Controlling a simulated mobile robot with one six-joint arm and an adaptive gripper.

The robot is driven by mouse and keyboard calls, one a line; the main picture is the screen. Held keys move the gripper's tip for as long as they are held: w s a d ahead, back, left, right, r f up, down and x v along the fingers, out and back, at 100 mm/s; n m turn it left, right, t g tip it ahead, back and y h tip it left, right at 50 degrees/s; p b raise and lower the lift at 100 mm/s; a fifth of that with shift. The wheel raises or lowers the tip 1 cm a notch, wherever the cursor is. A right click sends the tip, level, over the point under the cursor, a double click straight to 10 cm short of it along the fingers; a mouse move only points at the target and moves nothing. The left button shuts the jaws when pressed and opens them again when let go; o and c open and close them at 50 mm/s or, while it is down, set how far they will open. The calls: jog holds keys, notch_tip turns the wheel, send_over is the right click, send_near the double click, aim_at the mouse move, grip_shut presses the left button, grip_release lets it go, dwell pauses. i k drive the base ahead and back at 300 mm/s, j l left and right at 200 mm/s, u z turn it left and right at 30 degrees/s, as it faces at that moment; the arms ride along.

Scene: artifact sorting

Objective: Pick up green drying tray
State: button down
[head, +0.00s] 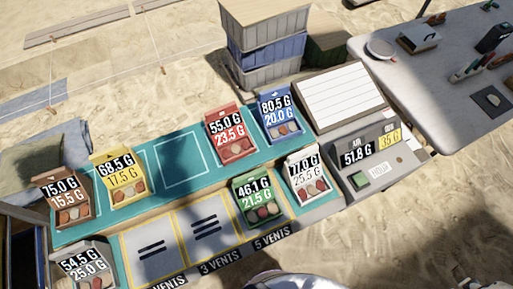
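The green drying tray (262,213) sits on the front row of the sorting bench, in the space above the "5 VENTS" label (272,240). It holds several round reddish and pale pieces, and its raised back card reads 46.1 G over 21.5 G. Nothing is touching it from above. My gripper does not show in the head view; only a rounded pale part of my own body shows at the bottom edge.
A white tray (308,192) stands close right of the green one; red (235,150) and blue (285,131) trays stand behind. Yellow (125,189), brown (71,215) and grey (93,281) trays are left. Two striped spaces left of green are empty. A scale panel (382,176) is right.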

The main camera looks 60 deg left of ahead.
aim_at(253, 191)
jog(key=j+u, duration=0.1)
jog(key=u, duration=2.15)
jog(key=k+j, duration=0.05)
